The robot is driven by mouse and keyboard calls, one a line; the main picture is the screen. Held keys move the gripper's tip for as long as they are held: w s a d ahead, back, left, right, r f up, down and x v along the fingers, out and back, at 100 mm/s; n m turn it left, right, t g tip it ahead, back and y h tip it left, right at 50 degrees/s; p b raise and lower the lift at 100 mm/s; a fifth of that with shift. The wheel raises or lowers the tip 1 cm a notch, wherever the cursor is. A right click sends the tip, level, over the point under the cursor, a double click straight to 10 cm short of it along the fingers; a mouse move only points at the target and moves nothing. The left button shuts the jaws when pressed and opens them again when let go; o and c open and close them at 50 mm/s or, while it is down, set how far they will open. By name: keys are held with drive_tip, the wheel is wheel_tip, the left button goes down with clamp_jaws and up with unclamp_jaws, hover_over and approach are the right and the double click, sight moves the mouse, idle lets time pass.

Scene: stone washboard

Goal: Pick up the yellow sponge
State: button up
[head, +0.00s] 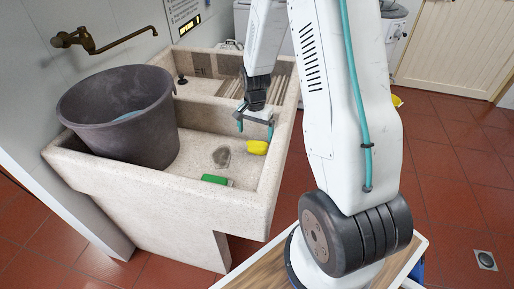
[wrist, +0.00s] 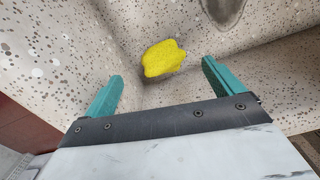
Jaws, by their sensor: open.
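The yellow sponge (head: 257,147) lies in the near basin of the stone washboard sink (head: 250,205), close to its right wall. In the wrist view the sponge (wrist: 163,58) shows ahead of my gripper (wrist: 160,85), between the lines of the two teal fingers. My gripper (head: 256,129) is open and empty in the head view, just above the sponge. A gap seems to remain between the fingertips and the sponge; the exact height is hard to tell.
A green block (head: 216,180) lies in the same basin, nearer the front wall. A large dark bucket (head: 118,120) stands in the left part of the sink. A brass tap (head: 100,43) juts from the wall above. A drain (head: 221,157) shows in the basin floor.

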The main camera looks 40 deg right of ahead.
sight(255, 146)
wheel_tip(255, 146, down, 9)
drive_tip(key=shift+r, duration=0.2)
drive_tip(key=c, duration=1)
